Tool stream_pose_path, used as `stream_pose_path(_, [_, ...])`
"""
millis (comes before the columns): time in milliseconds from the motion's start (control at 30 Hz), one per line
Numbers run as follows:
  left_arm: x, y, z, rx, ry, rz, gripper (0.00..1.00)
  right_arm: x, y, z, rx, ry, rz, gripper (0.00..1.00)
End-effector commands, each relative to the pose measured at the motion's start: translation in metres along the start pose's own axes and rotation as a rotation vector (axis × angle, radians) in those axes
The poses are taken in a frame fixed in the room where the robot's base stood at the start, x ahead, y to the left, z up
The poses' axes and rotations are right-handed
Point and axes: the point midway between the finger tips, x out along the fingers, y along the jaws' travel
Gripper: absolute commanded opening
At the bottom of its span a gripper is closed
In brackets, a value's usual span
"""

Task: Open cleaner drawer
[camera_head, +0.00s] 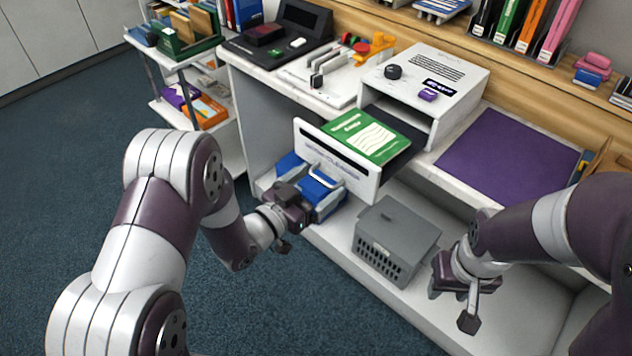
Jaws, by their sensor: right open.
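The white drawer (308,133) is pulled out of a white box-shaped unit (455,70) on the counter. A green printed packet (365,135) lies in it, and the dark drawer interior shows behind. A pale bar handle (328,178) sits on the drawer front. My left gripper (290,215) is low in front of the drawer, close to the handle. Its fingers are partly hidden, so I cannot tell whether it touches or grips the handle. My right gripper (456,292) is open and empty in front of the lower shelf, apart from the drawer.
A blue and grey item (292,164) is just below the drawer, partly covered by my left gripper. A grey crate (394,244) stands on the lower shelf (335,240). A purple mat (505,150) lies on the counter at right. The floor (75,150) at left is clear.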

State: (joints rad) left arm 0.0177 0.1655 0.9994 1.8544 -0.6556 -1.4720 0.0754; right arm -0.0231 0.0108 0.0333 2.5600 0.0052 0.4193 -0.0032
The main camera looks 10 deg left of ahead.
Motion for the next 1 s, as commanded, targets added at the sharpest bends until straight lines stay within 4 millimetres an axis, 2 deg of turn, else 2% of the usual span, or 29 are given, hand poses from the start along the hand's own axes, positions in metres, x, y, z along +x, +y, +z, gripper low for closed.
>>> stream_pose_path(367, [-0.006, -0.002, 0.0, 0.0, 0.0, -0.006, 0.94, -0.001, 0.0, 0.0, 0.0, 0.0, 0.0, 0.43])
stream_pose_path(467, [-0.021, -0.002, -0.001, 0.001, 0.0, -0.008, 0.94, -0.002, 0.0, 0.0, 0.0, 0.0, 0.0, 0.43])
stream_pose_path(800, [-0.107, -0.001, -0.001, -0.001, 0.001, -0.01, 0.94, -0.005, 0.0, -0.001, 0.0, 0.0, 0.0, 0.43])
stream_pose_path(1000, [-0.126, 0.0, 0.0, 0.0, 0.0, -0.004, 0.94, -0.005, 0.0, -0.001, 0.0, 0.0, 0.0, 0.43])
